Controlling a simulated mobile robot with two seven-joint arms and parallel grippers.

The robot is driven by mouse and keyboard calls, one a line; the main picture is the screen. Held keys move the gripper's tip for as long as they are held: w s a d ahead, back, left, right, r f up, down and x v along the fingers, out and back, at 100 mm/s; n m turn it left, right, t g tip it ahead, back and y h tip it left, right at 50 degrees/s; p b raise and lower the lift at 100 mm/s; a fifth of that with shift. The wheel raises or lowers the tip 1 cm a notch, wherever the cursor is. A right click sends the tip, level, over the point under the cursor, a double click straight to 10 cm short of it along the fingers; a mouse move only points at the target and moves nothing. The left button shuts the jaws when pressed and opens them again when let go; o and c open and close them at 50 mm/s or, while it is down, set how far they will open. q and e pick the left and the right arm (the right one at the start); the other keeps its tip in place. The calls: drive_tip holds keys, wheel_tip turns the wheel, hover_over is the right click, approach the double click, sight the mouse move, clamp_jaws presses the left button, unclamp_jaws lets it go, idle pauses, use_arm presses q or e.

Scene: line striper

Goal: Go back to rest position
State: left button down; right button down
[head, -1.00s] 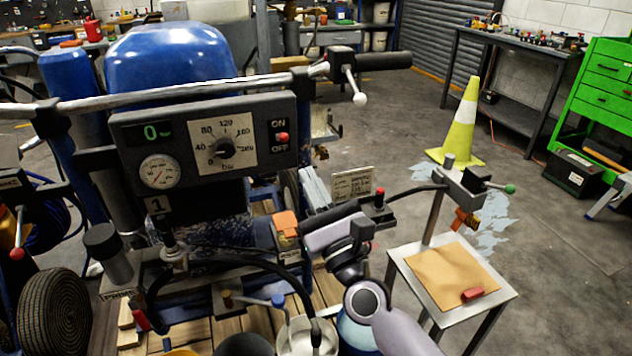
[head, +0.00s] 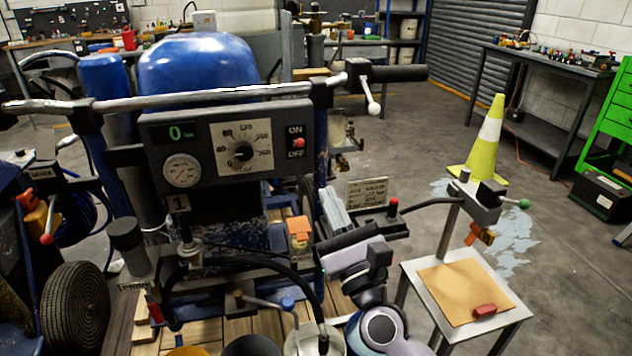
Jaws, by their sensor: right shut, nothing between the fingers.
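My right gripper (head: 329,196) is in the lower middle of the head view, with its arm coming up from the bottom edge. Its light grey fingers are together and hold nothing. They point away from me, between the orange-topped part (head: 299,231) on their left and the small label plate (head: 366,193) on their right. I cannot tell how close they are to either. My left gripper is not in view. The line striper (head: 229,148), with its blue tank (head: 195,68) and handlebar (head: 220,98), fills the left and middle.
A red-button box and a lever with a green knob (head: 524,203) stand right of my gripper. A small metal stand (head: 412,285) carries a brown sheet and a red block (head: 484,311). A yellow cone (head: 484,150) stands behind. Open floor lies at the back right.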

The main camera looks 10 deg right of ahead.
drive_tip(key=s+d+f+n+g+y+p, duration=0.1)
drive_tip(key=s+f+n+g, duration=0.25)
drive_tip(key=f+n, duration=0.5)
drive_tip(key=s+f+n+g, duration=0.3)
drive_tip(key=s+f+n, duration=0.2)
drive_tip(key=f+n, duration=0.4)
drive_tip(key=s+d+f+n+g+h+p, duration=0.1)
drive_tip(key=s+d+f+n+g+h, duration=0.2)
drive_tip(key=s+f+n, duration=1)
drive_tip(key=d+n+g, duration=0.3)
drive_tip(key=shift+s+d+f, duration=0.15)
drive_tip(key=shift+s+d, duration=0.2)
drive_tip(key=shift+d, duration=0.05)
